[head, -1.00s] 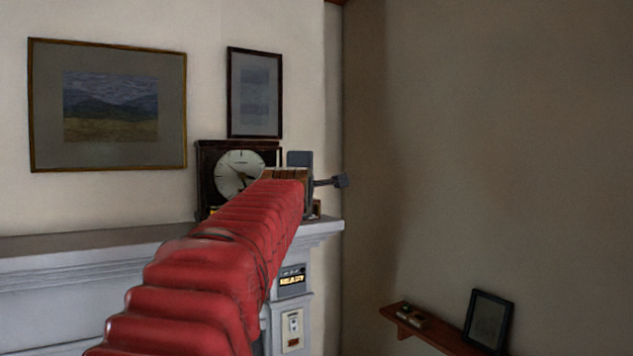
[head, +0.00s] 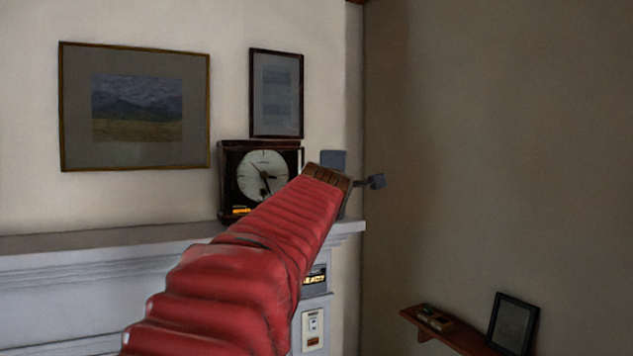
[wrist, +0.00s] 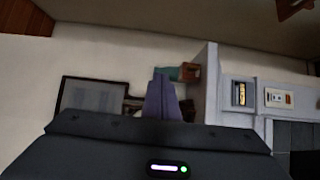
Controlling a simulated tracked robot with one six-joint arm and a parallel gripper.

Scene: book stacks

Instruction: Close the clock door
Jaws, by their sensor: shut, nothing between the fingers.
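The clock (head: 262,175) has a dark square case and a pale round dial, and stands upright on the mantel in the head view. My red-sleeved arm covers its lower right part. A thin dark edge shows along the clock's right side; I cannot tell how far the door stands open. In the wrist view my gripper (wrist: 166,80) is shut and empty, fingers together. A dark part behind the fingers may belong to the clock, but is too unclear to tell.
The white mantel (head: 120,238) runs below the clock and ends right of it. Two framed pictures (head: 135,107) (head: 277,93) hang above. A small brown object (wrist: 190,72) shows near the fingers. A low shelf (head: 450,332) is at right.

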